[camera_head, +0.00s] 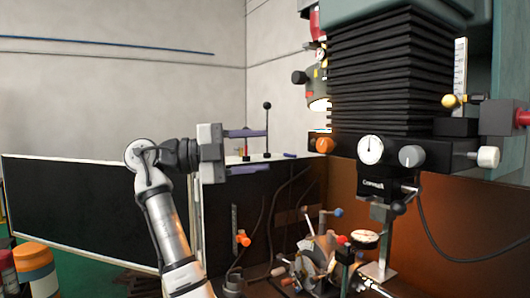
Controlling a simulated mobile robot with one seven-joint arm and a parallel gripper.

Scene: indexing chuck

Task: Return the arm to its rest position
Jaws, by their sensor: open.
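My gripper (248,151) is at the left of the centre, at the end of my raised arm. Its two purple-grey fingers point right, one above the other, with a wide gap between them. Nothing is held between them. A thin black lever with a ball knob (267,105) stands behind the fingertips; I cannot tell how far behind. The indexing chuck (318,252) appears to be the metal assembly low in the middle, with several handles around it. It is below and to the right of my gripper and apart from it.
A large machine head with black bellows (390,85) and a dial (370,149) fills the right side. A dial gauge (364,238) stands near the chuck. A black panel (80,210) stands at the left, with an orange and white container (37,270) before it. Open space lies above my arm.

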